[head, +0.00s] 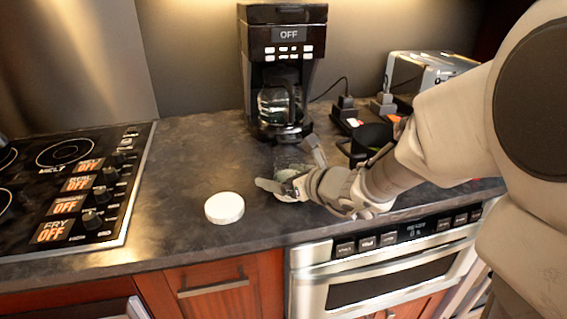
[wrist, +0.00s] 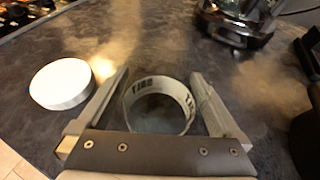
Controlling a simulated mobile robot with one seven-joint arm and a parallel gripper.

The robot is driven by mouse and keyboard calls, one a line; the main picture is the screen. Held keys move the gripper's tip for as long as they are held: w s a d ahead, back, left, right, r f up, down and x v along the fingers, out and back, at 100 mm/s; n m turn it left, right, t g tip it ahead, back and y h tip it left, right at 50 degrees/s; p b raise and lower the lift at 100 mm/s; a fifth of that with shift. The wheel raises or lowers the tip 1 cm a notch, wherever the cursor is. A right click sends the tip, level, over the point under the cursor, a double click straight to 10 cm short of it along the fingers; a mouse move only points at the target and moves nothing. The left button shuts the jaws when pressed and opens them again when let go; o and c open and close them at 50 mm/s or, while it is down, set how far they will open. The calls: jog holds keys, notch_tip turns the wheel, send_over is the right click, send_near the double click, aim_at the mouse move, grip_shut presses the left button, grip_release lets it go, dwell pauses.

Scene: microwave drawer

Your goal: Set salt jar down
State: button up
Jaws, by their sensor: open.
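The salt jar (wrist: 160,104) is a short, clear, open-topped jar with dark lettering around its rim. It stands on the dark counter, and the wrist view looks down into it. My gripper (wrist: 161,76) is open, with one finger on each side of the jar. A gap shows beside the left finger; the right finger is very close to the wall, and I cannot tell whether it touches. In the head view my gripper (head: 291,167) is low over the counter in front of the coffee maker, and it partly hides the jar. A white round lid (head: 224,208) lies apart to the left.
The coffee maker (head: 283,70) stands behind the jar. A stove (head: 75,190) is at the left, a toaster (head: 428,70) and dark items at the back right. A microwave drawer (head: 385,272) is below the counter's front edge. The counter left of the coffee maker is clear.

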jog(key=shift+r, duration=0.15)
jog(key=shift+s+d+r+p, duration=0.1)
jog(key=shift+r+p, duration=0.1)
jog(key=shift+p, duration=0.15)
jog(key=p+v, duration=0.2)
jog(key=v, duration=0.8)
jog(key=shift+d+f, duration=0.1)
jog(key=shift+s+d+r, duration=0.3)
jog(key=shift+s+d, duration=0.05)
jog(key=shift+s, duration=0.25)
jog(key=s+a+n+g, duration=0.2)
jog(key=s+n+g, duration=0.3)
jog(key=s+n, duration=0.95)
jog(key=s+d+r+n+h, duration=0.1)
jog(key=s+d+n+h, duration=0.1)
jog(key=d+n+h, duration=0.6)
jog(key=d+n, duration=0.3)
jog(key=n, duration=0.3)
jog(key=shift+r, duration=0.4)
jog(key=shift+s+r+p, duration=0.1)
jog(key=shift+p, duration=0.2)
